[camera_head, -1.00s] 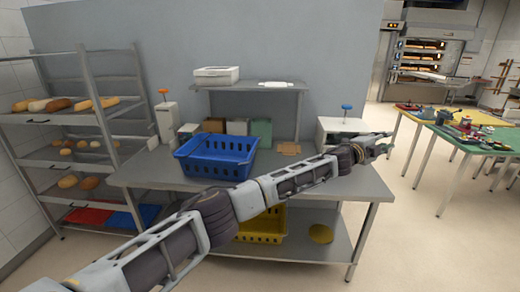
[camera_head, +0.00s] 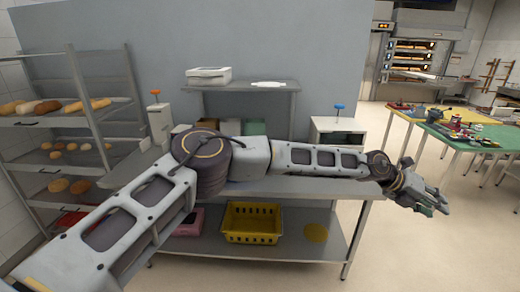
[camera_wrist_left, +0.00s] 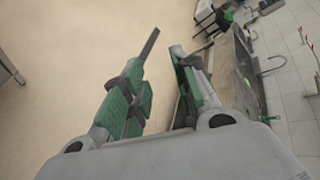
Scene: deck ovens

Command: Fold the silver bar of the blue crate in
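The blue crate is not visible now in the head view. My left arm passes in front of the worktable (camera_head: 285,188) and covers the place where the crate stood a second ago. Its silver bar cannot be made out. My left gripper (camera_head: 436,203) is beyond the table's right end, over the floor, and well apart from the crate's place. In the left wrist view the left gripper (camera_wrist_left: 164,45) has its green-padded fingers apart with nothing between them. My right gripper is not in view.
A bread rack (camera_head: 85,130) stands at the left. A yellow crate (camera_head: 252,224) sits on the table's lower shelf. A raised shelf (camera_head: 245,87) carries a white device (camera_head: 208,75). Tables with tools (camera_head: 450,125) stand at the right. The floor between is clear.

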